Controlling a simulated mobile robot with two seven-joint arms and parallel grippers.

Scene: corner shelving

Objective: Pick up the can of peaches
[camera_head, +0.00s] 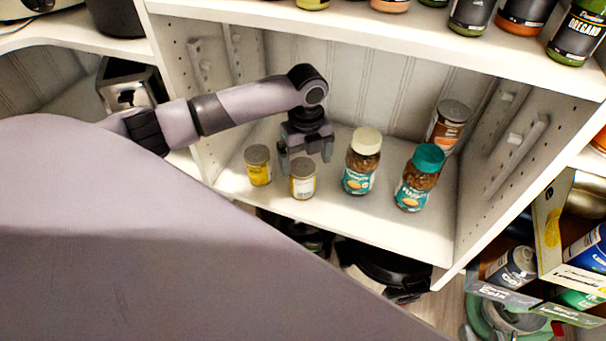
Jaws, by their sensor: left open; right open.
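My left gripper (305,165) reaches in from the left over the white shelf (395,232). Its fingers are apart and point down. A small can with a pale and yellow label (302,187) stands upright just below and in front of the fingers; I cannot tell whether they touch it. A larger can with an orange-brown and white label (444,131) stands at the back right, partly behind a jar. The labels are too small to read, so I cannot tell which can holds peaches. My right gripper is not in view.
A jar with a cream lid (359,176) and a jar with a teal lid (418,186) stand right of the gripper. The upper shelf (400,38) holds spice jars and overhangs the back. Side panels with pegs bound the shelf. Boxes (540,285) stand lower right.

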